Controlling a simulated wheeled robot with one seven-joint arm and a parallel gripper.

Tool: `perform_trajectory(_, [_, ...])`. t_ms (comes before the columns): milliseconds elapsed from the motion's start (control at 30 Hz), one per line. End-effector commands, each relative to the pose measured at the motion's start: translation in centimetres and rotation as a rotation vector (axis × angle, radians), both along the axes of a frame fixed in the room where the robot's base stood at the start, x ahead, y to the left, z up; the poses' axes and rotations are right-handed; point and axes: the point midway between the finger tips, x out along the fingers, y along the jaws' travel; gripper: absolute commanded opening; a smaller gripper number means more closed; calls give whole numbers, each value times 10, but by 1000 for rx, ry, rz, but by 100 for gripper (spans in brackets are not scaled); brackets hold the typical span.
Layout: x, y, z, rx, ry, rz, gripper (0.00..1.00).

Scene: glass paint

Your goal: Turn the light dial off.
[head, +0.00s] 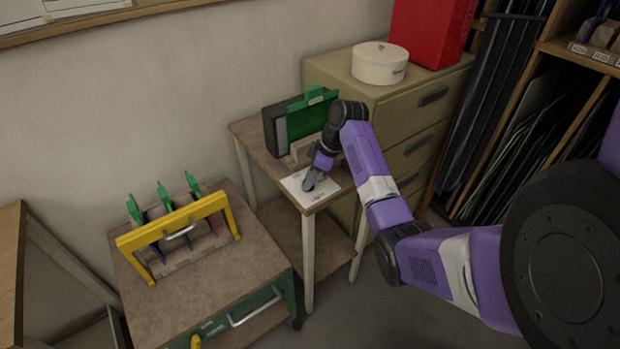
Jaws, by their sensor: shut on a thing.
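My gripper (310,184) points down onto a white panel (325,192) at the front corner of the small table. The panel carries small dark print, too small to read. My gripper is shut on the light dial at the middle of this panel. The dial itself is mostly hidden by the fingers, so its setting cannot be read. Behind the panel, a dark box with a green front (305,120) stands upright on the same table.
A cart (245,265) with a yellow frame (175,222) and several green-topped tools stands at the left. A drawer cabinet (430,120) at the right bears a round white box (379,63) and a red box (432,30). Shelves with sheets stand at far right.

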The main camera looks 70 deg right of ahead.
Motion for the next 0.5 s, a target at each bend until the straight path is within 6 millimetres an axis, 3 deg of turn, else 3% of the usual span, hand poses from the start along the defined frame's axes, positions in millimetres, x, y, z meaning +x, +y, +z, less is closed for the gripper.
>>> perform_trajectory(500, [1,0,1,-1,-2,48,0])
